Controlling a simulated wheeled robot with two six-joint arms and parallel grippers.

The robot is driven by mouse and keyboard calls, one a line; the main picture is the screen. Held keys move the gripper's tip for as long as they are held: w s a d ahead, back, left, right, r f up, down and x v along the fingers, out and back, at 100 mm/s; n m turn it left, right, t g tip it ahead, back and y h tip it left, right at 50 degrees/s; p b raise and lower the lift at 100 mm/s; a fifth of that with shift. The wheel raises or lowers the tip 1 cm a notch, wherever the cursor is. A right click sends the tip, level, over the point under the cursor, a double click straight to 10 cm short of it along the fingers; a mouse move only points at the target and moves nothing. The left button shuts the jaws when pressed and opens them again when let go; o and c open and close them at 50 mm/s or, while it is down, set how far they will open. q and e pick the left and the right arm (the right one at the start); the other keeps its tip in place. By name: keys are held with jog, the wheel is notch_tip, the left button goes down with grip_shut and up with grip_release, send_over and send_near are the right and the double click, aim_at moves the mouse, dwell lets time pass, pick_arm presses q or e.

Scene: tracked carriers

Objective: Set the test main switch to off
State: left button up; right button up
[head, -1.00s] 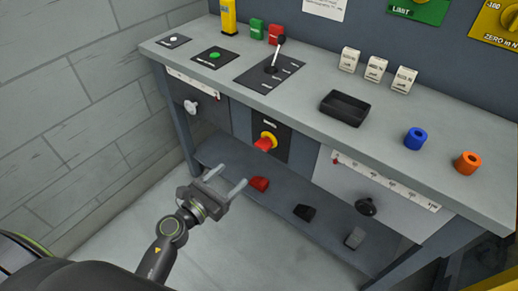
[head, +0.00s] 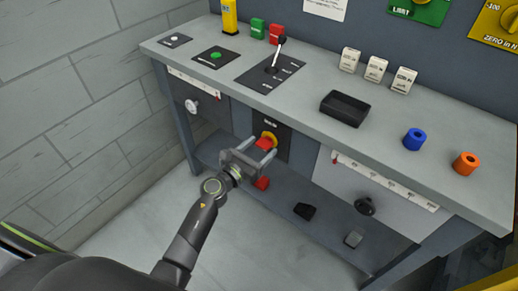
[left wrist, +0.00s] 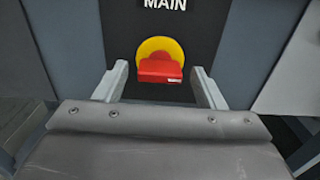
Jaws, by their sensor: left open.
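The main switch is a red handle (head: 264,144) on a yellow round plate (head: 269,138), set in a dark panel on the bench front. In the left wrist view the red handle (left wrist: 160,71) sits below the word MAIN, with the yellow plate (left wrist: 158,48) behind it. My left gripper (head: 262,149) is open, its two fingers pointing at the panel. In the left wrist view the fingers (left wrist: 160,80) stand one on each side of the red handle, with gaps. Whether the fingertips reach the handle's depth is unclear. My right gripper is not in view.
A white knob (head: 191,105) is left of the switch and a black knob (head: 365,206) is right, on the bench front. The benchtop (head: 305,105) overhangs above. A red block (head: 262,183) and a black block (head: 304,211) lie on the lower shelf.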

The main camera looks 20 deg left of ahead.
pick_arm(q)
jog(key=c, duration=1)
